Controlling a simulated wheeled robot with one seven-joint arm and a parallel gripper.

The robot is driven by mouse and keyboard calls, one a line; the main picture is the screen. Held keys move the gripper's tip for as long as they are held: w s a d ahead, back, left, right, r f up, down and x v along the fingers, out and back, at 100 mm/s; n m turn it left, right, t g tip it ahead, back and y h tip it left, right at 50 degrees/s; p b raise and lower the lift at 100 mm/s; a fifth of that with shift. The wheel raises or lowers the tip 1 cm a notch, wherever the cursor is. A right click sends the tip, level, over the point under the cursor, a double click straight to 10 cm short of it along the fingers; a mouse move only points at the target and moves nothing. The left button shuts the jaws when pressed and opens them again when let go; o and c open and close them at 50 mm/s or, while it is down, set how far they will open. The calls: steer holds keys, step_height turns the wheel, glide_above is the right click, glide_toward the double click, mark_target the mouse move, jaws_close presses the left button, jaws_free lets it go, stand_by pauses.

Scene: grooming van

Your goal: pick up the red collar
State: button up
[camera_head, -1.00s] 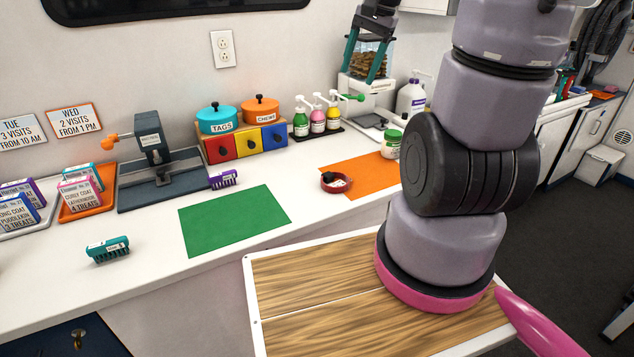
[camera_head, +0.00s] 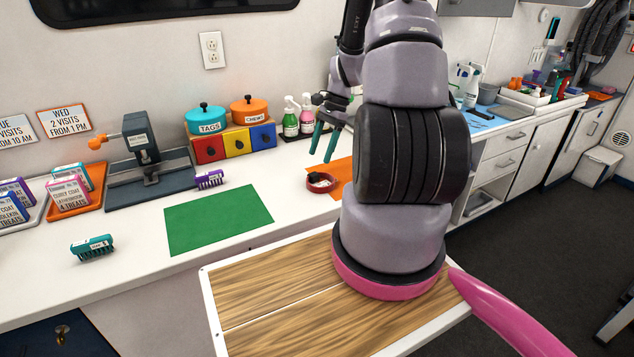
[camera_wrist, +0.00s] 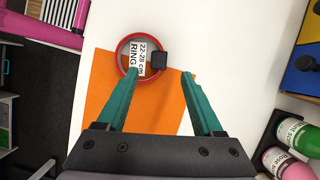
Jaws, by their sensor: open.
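The red collar (camera_head: 321,182) is a small ring with a dark buckle, lying on the white counter at the left edge of the orange mat (camera_head: 342,172). In the wrist view the collar (camera_wrist: 123,62) shows a white label reading "22-28 cm RING" and a black block on its rim. My gripper (camera_head: 325,140) is above the counter over the collar's far side, its teal fingers pointing down. In the wrist view my gripper (camera_wrist: 160,72) is open and empty, with the collar just ahead of the fingertips and slightly left of centre. I cannot tell the height gap.
A green mat (camera_head: 218,218) lies left of the collar, with a purple brush (camera_head: 209,179) behind it. Pump bottles (camera_head: 291,118) and a coloured drawer box (camera_head: 236,143) stand along the wall. A teal brush (camera_head: 92,247) lies at the front left.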

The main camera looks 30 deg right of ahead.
mark_target(314, 174)
steer(key=shift+x, duration=3.15)
steer(key=shift+s, duration=0.15)
jaws_close()
